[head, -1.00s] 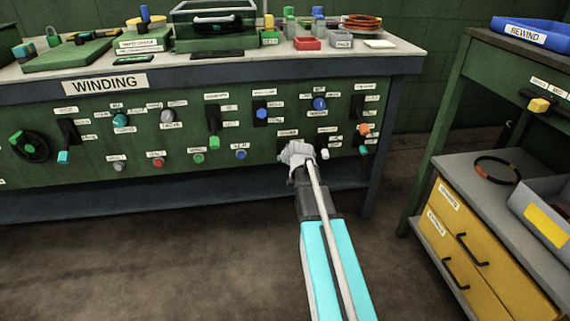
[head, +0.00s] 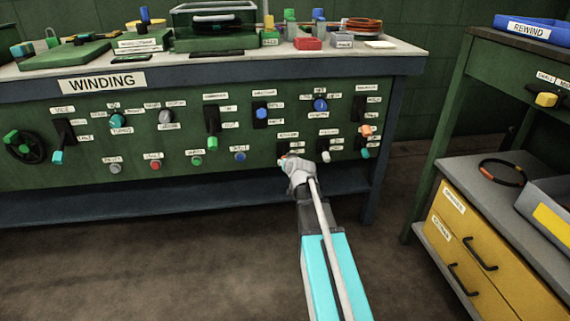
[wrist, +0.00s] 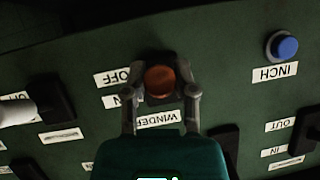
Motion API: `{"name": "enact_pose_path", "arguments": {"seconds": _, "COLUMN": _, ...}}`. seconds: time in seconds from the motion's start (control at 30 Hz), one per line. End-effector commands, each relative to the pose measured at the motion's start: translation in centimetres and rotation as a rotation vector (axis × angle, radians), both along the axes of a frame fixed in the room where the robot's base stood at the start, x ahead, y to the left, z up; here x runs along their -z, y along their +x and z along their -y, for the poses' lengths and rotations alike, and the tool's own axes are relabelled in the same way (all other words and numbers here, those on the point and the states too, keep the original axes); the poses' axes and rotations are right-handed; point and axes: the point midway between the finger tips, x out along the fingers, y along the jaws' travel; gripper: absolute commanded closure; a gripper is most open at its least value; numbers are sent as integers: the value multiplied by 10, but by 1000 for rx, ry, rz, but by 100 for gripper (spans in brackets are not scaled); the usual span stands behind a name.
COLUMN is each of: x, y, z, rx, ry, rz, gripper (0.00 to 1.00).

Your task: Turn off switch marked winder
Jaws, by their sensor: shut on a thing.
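The switch marked WINDER shows in the wrist view as an orange-brown knob (wrist: 160,80) on a dark plate. That view is upside down. The WINDER label (wrist: 160,119) is just below the knob in that picture. The OFF label (wrist: 118,77) is to its left, with a partly covered label beneath it. The knob is level with the OFF label. My gripper (wrist: 160,88) is shut on the knob, one finger on each side. In the head view my gripper (head: 291,164) is against the lower panel and hides most of the switch.
A blue INCH button (wrist: 283,46) is right of the knob in the wrist view. A white-handled switch (wrist: 18,112) is at the left. The winding panel (head: 190,130) holds several other knobs and levers. A yellow-drawer cabinet (head: 470,245) stands right; the floor in front is clear.

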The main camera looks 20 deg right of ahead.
Motion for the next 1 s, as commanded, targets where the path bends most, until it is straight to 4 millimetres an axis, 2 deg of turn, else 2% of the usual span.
{"name": "enact_pose_path", "arguments": {"seconds": 0.03, "x": 0, "y": 0, "z": 0, "rx": -1, "ry": 1, "rz": -2, "gripper": 60}}
{"name": "enact_pose_path", "arguments": {"seconds": 0.2, "x": 0, "y": 0, "z": 0, "rx": -1, "ry": 2, "rz": -1, "gripper": 28}}
{"name": "enact_pose_path", "arguments": {"seconds": 1.0, "x": -7, "y": 0, "z": 0, "rx": 1, "ry": 19, "rz": -64, "gripper": 28}}
